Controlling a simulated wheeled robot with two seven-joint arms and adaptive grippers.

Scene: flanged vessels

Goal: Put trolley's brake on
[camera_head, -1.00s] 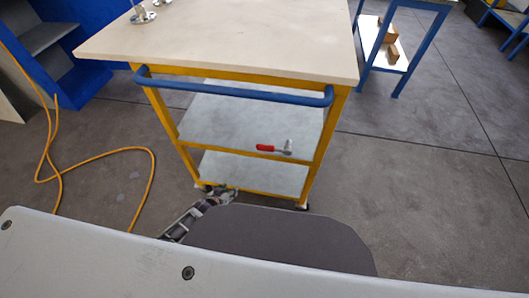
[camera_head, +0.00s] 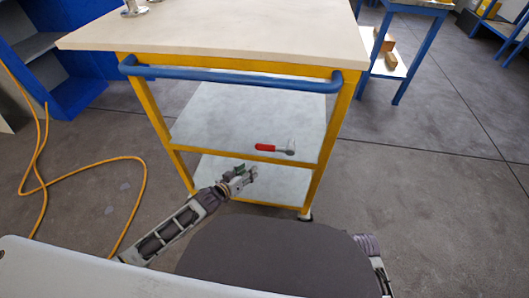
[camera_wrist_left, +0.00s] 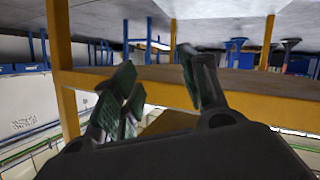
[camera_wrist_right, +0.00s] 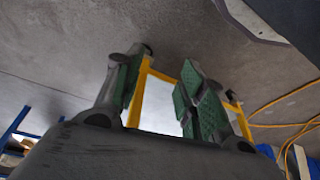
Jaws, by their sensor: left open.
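The trolley has a beige top (camera_head: 220,38), a yellow frame (camera_head: 325,135), a blue push bar (camera_head: 230,78) and two lower shelves. A red lever (camera_head: 266,147) with a metal end lies level along the front edge of the middle shelf; it looks like the brake lever. My left gripper (camera_head: 243,178) is below and left of the lever, near the bottom shelf, apart from the lever. Its jaws are open and empty in the left wrist view (camera_wrist_left: 160,78), with the yellow frame beyond. My right gripper (camera_wrist_right: 158,78) is open and empty, with yellow framework beyond it.
An orange hose (camera_head: 85,171) lies on the floor at left, beside a blue cabinet (camera_head: 75,90). A blue-legged table (camera_head: 408,60) with brown blocks stands behind right. Metal flanged parts (camera_head: 133,9) stand on the trolley's top.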

